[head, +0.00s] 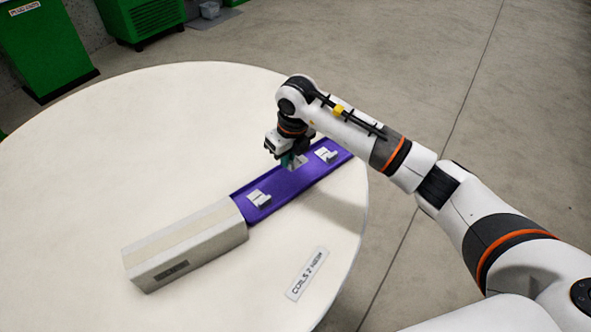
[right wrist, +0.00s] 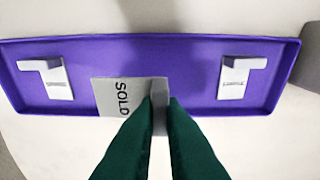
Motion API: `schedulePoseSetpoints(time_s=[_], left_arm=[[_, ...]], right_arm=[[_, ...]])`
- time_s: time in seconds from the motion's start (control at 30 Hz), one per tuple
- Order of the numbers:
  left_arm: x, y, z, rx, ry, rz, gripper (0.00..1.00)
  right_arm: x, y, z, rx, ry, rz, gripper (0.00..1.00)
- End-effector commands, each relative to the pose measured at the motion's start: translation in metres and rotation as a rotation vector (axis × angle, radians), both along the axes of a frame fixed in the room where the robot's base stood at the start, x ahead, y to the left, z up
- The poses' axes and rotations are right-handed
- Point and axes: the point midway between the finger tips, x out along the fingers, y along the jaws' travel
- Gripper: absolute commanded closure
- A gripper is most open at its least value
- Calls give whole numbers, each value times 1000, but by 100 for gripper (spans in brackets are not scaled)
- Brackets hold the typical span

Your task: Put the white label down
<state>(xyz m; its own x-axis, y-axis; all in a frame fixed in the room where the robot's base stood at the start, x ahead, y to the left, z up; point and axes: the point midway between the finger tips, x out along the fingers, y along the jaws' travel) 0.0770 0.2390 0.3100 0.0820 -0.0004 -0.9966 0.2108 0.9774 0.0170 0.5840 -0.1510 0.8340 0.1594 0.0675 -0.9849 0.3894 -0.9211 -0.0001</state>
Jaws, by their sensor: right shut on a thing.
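A white label marked "SOLD" (right wrist: 118,97) is between the green fingertips of my right gripper (right wrist: 160,101) in the right wrist view. The gripper is shut on its right-hand part, a grey upright piece. In the head view the same label (head: 299,163) shows partly below my right gripper (head: 291,160), over the middle of a purple tray (head: 284,187). I cannot tell whether the label touches the tray floor. My left gripper is not in view.
Two similar white pieces (head: 258,198) (head: 326,154) sit in the tray, one on each side of the held label. A long pale box (head: 187,243) adjoins the tray's near-left end. A printed strip (head: 307,274) lies on the round white table (head: 120,130). The table's left side is clear.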

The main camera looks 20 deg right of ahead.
Motion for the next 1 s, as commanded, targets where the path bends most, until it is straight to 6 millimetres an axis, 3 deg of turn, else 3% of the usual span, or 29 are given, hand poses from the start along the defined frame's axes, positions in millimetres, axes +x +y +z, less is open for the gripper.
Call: schedulePoseSetpoints(time_s=[0.43, 0.8, 0.83, 0.9, 1.0], left_arm=[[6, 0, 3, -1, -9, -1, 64], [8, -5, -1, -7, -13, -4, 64], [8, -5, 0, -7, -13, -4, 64], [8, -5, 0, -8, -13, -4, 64], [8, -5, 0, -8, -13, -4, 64]], right_arm=[[0, 0, -50, 0, 1, -2, 100], [0, -1, -56, -2, -1, -1, 100], [0, -1, -55, -1, -2, -1, 88], [0, -1, -54, -1, 0, -1, 77], [0, -1, -54, -2, -1, -1, 70]])
